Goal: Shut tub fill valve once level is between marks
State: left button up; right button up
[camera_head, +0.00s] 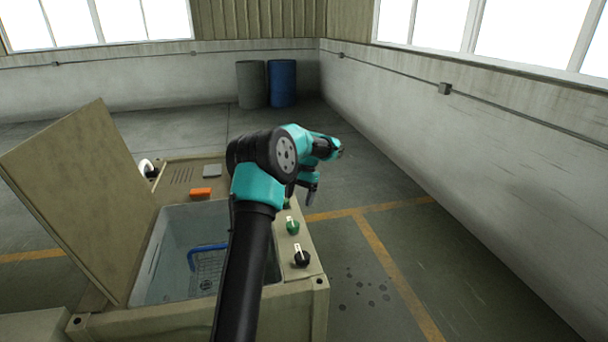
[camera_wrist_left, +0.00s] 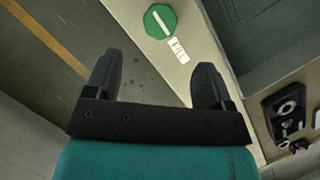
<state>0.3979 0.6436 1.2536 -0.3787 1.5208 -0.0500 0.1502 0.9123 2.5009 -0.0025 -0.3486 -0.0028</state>
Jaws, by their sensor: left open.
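The tub (camera_head: 180,232) has its lid (camera_head: 75,190) propped open at the left. I cannot make out a water level or marks inside. A green knob (camera_head: 292,226) with a white bar sits on its right rim, with a black knob (camera_head: 301,257) nearer me. I cannot tell which is the fill valve. My left gripper (camera_head: 311,190) is above the rim's far right side, beyond the green knob. In the left wrist view the gripper (camera_wrist_left: 157,65) is open and empty, and a green knob (camera_wrist_left: 160,21) with a white label lies ahead of its fingers, apart from them.
A blue bar (camera_head: 208,247) and a wire basket (camera_head: 207,270) are in the tub. My left arm hides part of the tub. Blue (camera_head: 283,83) and grey (camera_head: 251,84) drums stand far back.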

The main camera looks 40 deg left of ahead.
pick_arm(q)
jog(key=v, duration=0.8)
dwell(0.4)
jog(key=w+d+f+m+t, duration=0.2)
jog(key=w+d+f+t, duration=0.15)
jog(key=d+f, duration=1)
jog(key=s+d+f+t+h, duration=0.1)
jog(key=s+d+f+t, duration=0.15)
jog(key=d+f, duration=0.9)
jog(key=s+d+f, duration=0.4)
jog(key=s, duration=0.4)
jog(key=s+d+f+n+h, duration=0.1)
jog(key=s+d+f, duration=0.4)
jog(key=s, duration=0.3)
jog(key=s+d+f, duration=0.4)
jog(key=s+f, duration=0.1)
jog(key=s, duration=0.3)
jog(key=shift+s+d+g+h, duration=0.3)
jog(key=shift+s+g+h, duration=0.05)
jog(key=shift+g+h, duration=0.05)
jog(key=shift+a, duration=0.1)
